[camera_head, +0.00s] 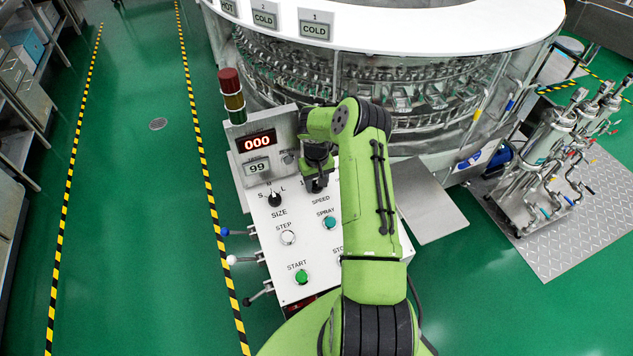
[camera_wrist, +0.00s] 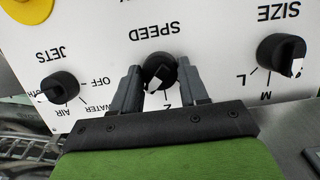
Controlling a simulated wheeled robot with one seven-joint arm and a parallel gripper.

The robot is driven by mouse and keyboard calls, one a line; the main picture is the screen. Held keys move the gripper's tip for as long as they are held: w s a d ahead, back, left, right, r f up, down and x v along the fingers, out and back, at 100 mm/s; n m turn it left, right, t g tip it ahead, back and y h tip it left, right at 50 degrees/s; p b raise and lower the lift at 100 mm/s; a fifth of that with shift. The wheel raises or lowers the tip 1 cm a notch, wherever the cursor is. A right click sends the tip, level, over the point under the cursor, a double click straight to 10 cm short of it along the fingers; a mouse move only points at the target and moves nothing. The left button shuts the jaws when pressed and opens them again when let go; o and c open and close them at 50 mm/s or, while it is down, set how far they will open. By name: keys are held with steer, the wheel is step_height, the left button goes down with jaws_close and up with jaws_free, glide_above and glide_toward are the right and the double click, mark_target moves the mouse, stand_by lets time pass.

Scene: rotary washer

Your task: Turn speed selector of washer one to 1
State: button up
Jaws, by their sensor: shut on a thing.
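The speed selector (camera_wrist: 159,70) is a black round knob under the upside-down SPEED label in the wrist view. My gripper (camera_wrist: 159,65) has its two grey fingers on either side of it, closed on the knob. The knob's white mark points down and slightly left in that view, and a "2" is printed below it. No "1" can be made out there. In the head view my gripper (camera_head: 316,185) is over the white control panel (camera_head: 262,228) of the washer (camera_head: 395,90), just above the SPEED label, and hides the knob.
The size knob (camera_wrist: 282,55) and the jets knob (camera_wrist: 60,87) flank the speed selector in the wrist view. The panel also has a step button (camera_head: 288,237), a spray button (camera_head: 328,223) and a green start button (camera_head: 302,277). Green floor lies open to the left.

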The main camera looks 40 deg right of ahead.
steer(key=shift+n+b, duration=0.3)
steer(key=shift+b, duration=0.05)
steer(key=n+h+b, duration=0.1)
steer(key=n+b, duration=0.1)
steer(key=n, duration=0.1)
steer(key=shift+a+f+n+b, duration=0.1)
steer(key=shift+a+n+b, duration=0.05)
steer(key=shift+n+b, duration=0.2)
steer(key=n+h+b, duration=0.1)
steer(key=n+b, duration=0.1)
steer(key=n, duration=0.2)
steer(key=shift+a, duration=0.1)
steer(key=n+t+h+b, duration=0.1)
steer(key=n+b, duration=0.1)
steer(key=n, duration=0.2)
steer(key=shift+s+a+n, duration=0.1)
steer(key=shift+n, duration=0.25)
steer(key=n+t+b, duration=0.1)
steer(key=n, duration=0.3)
steer(key=shift+h, duration=0.3)
steer(key=shift+s+n, duration=0.1)
steer(key=shift+n, duration=0.2)
steer(key=o, duration=1)
steer(key=shift+o, duration=0.2)
